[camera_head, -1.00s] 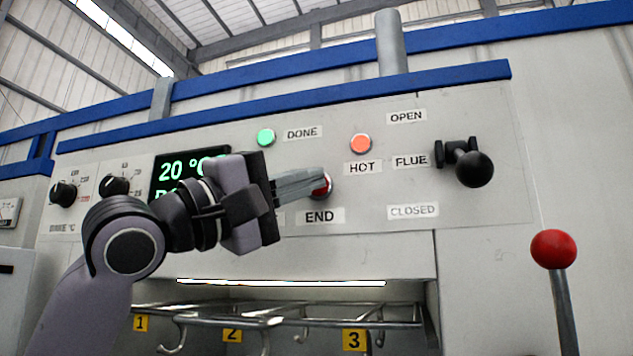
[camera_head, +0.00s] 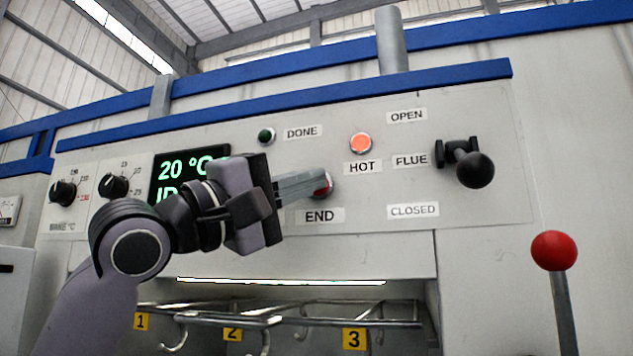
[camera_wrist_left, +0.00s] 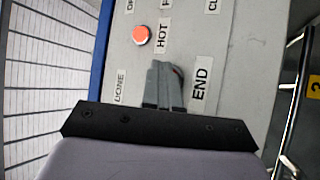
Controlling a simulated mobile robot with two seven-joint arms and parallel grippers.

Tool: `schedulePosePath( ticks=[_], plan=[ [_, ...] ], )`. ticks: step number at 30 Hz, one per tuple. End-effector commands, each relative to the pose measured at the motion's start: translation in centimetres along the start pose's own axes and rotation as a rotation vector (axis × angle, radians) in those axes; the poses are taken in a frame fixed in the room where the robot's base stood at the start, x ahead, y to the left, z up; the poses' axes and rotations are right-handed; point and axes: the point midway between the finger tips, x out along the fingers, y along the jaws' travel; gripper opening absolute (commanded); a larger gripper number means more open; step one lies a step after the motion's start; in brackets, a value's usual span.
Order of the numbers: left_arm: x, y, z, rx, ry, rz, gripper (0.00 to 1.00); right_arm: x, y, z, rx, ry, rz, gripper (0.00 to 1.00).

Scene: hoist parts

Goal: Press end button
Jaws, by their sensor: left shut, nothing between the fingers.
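The red END button (camera_head: 328,184) is on the grey panel, just above the label END (camera_head: 319,216). My left gripper (camera_head: 322,183) is shut with nothing between its fingers. Its fingertips are at the button and cover most of it; whether they touch it I cannot tell. In the left wrist view the shut fingers (camera_wrist_left: 163,84) point at the panel beside the END label (camera_wrist_left: 201,84), with only a sliver of the button showing. The DONE lamp (camera_head: 266,136) is dark green and unlit. The display (camera_head: 187,170) reads 20 °C, its lower line partly hidden by my arm.
The HOT lamp (camera_head: 360,143) glows orange. A black flue lever (camera_head: 474,169) sticks out at the right of the panel. A red-knobbed lever (camera_head: 554,250) stands at lower right. A metal rack with hooks (camera_head: 387,324) and numbered tags runs below the panel.

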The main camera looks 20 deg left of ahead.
Motion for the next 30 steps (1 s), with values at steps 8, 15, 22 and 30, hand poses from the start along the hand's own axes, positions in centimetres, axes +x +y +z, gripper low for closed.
schedulePosePath(
  ticks=[8,15,22,30],
  plan=[
    [-1.0,0.5,0.7,0.001,0.001,0.000,0.00,0.4,0.0,0.5,0.000,0.000,0.000,0.43],
    [-1.2,0.8,0.8,0.000,0.000,-0.001,0.00,0.4,0.0,0.5,0.000,0.000,0.000,0.43],
    [-1.5,0.9,1.1,0.000,0.000,0.000,0.00,0.5,0.0,0.7,0.000,0.000,0.000,0.43],
    [-3.4,2.3,2.5,0.002,-0.001,0.003,0.00,1.1,0.0,1.5,-0.001,0.000,0.000,0.43]
  ],
)
